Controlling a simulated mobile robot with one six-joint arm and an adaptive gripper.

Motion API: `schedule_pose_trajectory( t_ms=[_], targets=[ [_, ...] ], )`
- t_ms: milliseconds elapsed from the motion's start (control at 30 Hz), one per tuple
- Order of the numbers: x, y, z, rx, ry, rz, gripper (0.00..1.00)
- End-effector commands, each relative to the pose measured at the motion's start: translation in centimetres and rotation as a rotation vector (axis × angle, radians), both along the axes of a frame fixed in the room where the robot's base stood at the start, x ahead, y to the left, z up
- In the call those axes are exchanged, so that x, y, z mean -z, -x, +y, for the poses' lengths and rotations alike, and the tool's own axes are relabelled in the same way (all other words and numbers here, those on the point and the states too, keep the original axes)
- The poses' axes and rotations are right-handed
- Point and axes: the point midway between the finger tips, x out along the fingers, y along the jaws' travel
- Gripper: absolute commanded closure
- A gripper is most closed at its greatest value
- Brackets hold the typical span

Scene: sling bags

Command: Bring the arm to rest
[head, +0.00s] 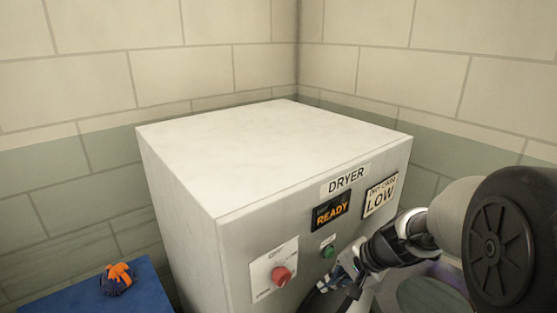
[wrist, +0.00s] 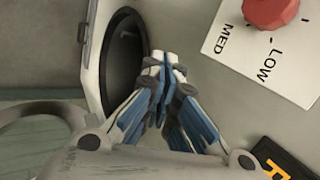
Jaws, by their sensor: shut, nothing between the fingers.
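My arm comes in from the right of the head view and reaches down in front of the dryer (head: 270,150). My gripper (head: 335,285) is low by the dryer's front, just right of the red knob (head: 281,277) and below the green button (head: 328,252). In the wrist view my gripper (wrist: 167,65) has its blue and grey fingers together with nothing between them. It is apart from the red knob (wrist: 272,10), which sits on a white plate (wrist: 262,50) marked MED and LOW.
The dryer's display (head: 330,211) reads READY; a card (head: 380,195) reads LOW. A dark round opening (wrist: 124,62) is just left of my fingers in the wrist view. An orange and dark blue item (head: 117,279) lies on a blue surface (head: 75,290). Tiled walls stand behind.

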Motion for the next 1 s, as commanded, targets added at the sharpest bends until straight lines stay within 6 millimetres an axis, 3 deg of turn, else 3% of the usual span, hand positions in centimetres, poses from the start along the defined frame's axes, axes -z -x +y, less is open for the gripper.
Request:
schedule_pose_trajectory(
  t_ms=[33, 100, 300, 500, 600, 800, 1000],
  targets=[
    [-2.2, 1.8, 0.8, -0.063, 0.038, -0.027, 1.00],
    [-4.4, 4.5, 1.5, -0.147, 0.096, -0.052, 1.00],
    [-8.7, 12.7, 2.3, -0.360, 0.282, -0.117, 1.00],
    [-10.5, 20.2, 1.0, -0.520, 0.488, -0.172, 1.00],
    [-10.7, 22.9, 0.0, -0.573, 0.578, -0.192, 1.00],
    [-10.7, 25.6, -1.5, -0.619, 0.681, -0.209, 1.00],
    [-10.7, 25.9, -1.7, -0.625, 0.696, -0.209, 1.00]
  ],
)
